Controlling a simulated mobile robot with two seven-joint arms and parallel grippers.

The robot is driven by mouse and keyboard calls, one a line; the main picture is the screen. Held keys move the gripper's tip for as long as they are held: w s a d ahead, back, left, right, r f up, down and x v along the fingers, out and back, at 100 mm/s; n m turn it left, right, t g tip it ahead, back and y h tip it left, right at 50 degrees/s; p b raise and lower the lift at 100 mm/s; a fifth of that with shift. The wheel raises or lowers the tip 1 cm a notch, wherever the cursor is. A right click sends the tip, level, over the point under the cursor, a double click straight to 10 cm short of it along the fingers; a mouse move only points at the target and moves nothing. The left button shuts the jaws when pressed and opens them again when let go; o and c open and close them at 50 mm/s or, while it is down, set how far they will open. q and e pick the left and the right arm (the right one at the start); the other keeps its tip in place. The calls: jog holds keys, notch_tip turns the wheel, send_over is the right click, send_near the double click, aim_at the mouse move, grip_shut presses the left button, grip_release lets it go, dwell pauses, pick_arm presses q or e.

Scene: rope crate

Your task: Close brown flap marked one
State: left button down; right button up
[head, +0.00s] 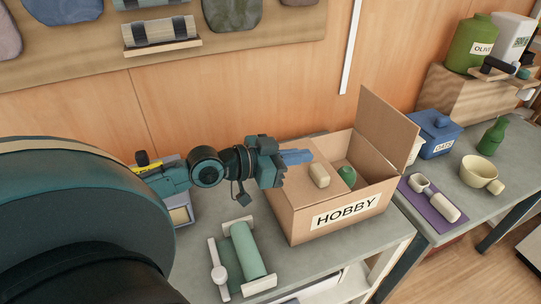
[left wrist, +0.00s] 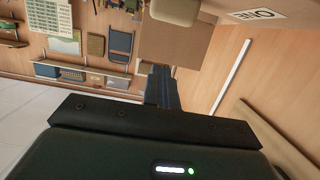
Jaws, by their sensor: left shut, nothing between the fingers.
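A brown cardboard box (head: 280,219) labelled HOBBY stands on the grey table. One brown flap (head: 388,132) stands upright at its right rear. A brown panel (head: 286,189) lies across the left part of the top. I cannot read a mark "one" on either. A cream block (head: 319,175) and a green item (head: 347,176) show at the opening. My left gripper (head: 298,157) is shut and empty, its blue fingers over the box's left rear. In the left wrist view the shut fingers (left wrist: 163,88) point at a brown cardboard surface (left wrist: 178,42). My right gripper is out of view.
A green roll (head: 247,251) on a rack lies in front of the box, left of it. A wooden wall stands behind.

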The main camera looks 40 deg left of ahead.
pick_arm(q)
jog(key=v, duration=0.6)
jog(key=shift+s+r+b, duration=0.15)
jog(key=shift+r+b, duration=0.05)
jog(key=shift+b, duration=0.2)
